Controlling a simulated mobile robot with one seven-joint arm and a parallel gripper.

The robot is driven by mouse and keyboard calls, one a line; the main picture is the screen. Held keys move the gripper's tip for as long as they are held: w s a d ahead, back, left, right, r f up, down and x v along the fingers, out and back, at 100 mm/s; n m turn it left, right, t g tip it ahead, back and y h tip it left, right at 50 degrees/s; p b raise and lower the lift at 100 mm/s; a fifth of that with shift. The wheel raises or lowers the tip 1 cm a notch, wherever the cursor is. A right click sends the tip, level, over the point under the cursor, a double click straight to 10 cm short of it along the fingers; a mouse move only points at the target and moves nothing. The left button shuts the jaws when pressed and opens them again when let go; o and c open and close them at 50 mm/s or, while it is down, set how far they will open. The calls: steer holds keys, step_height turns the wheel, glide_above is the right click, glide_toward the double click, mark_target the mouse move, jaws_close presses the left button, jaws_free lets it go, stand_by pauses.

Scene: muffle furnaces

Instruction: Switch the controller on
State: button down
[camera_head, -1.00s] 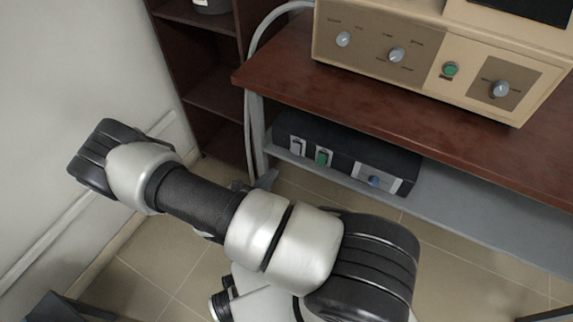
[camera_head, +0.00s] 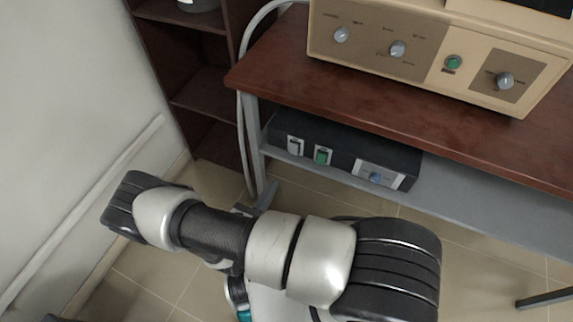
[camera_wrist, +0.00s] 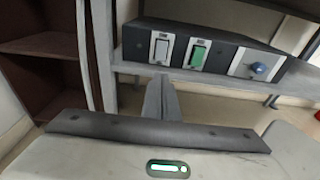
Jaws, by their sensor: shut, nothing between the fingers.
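The controller (camera_head: 340,144) is a black box on the grey lower shelf under the table. Its front has a white rocker switch (camera_head: 295,146), a green rocker switch (camera_head: 323,155) and a blue knob (camera_head: 376,178) on a pale panel. In the wrist view the controller (camera_wrist: 216,42) spans the upper middle, with the white switch (camera_wrist: 161,48), green switch (camera_wrist: 198,54) and blue knob (camera_wrist: 259,68) clear. My gripper (camera_wrist: 160,79) is shut and empty, its fingers pointing toward the box below the white switch, seemingly apart from it. In the head view my arm mostly hides it.
A beige furnace (camera_head: 425,45) with knobs and a green button stands on the brown tabletop (camera_head: 290,75). A grey table leg and cable run left of the controller. A dark brown shelf unit (camera_head: 200,95) stands at the left. Tiled floor (camera_head: 470,245) is open at the right.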

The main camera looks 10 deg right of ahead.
mark_target(293, 154)
steer(key=b+x, duration=0.2)
steer(key=x, duration=1.2)
